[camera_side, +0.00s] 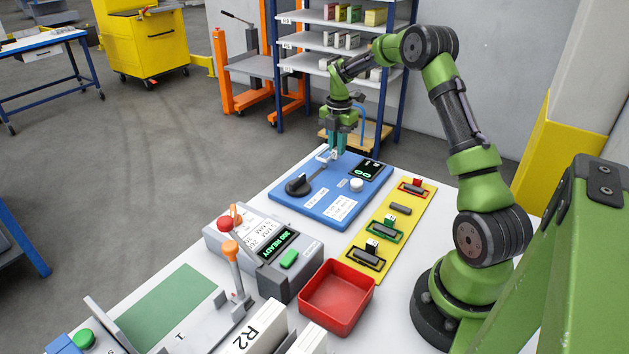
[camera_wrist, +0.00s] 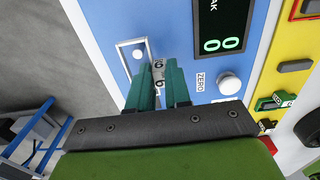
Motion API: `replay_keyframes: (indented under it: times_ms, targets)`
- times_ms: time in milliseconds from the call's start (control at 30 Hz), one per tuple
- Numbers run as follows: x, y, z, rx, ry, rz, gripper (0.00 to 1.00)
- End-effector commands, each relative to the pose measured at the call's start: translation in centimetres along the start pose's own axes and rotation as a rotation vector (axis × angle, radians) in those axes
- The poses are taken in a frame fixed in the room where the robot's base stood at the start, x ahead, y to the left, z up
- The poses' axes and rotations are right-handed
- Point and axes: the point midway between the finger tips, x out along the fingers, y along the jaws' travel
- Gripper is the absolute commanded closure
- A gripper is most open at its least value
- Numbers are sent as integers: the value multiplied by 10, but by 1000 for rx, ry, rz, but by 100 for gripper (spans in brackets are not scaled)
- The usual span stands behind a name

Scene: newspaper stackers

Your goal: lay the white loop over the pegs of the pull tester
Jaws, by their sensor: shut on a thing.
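The pull tester (camera_side: 340,205) is a blue plate with a black knob, a dark display reading zero and a white ZERO button (camera_wrist: 230,83). My gripper (camera_side: 336,152) points down over its far left corner. In the wrist view the fingers (camera_wrist: 159,68) are closed on the small printed tag (camera_wrist: 158,78) of the white loop (camera_wrist: 131,41). The loop is a thin rectangular frame, and one round peg top (camera_wrist: 137,55) shows inside its outline. I cannot tell how low the loop sits on it. The fingers hide the loop's near part and any other peg.
A yellow rack (camera_side: 368,237) right of the tester holds red, green and black tagged loops around dark blocks; one block has no loop. A red bin (camera_side: 337,298) and a grey console (camera_side: 262,245) with a green-lit screen stand nearer. The grey floor lies beyond the table's left edge.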

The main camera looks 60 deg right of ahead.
Motion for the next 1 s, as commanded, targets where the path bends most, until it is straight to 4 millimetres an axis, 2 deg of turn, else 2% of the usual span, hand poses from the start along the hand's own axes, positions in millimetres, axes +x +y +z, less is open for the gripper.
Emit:
replay_keyframes:
  times_ms: [833, 1000]
  targets:
    - [17, 0, 0, -1, 0, 0, 100]
    - [14, 0, 0, -1, -1, 1, 100]
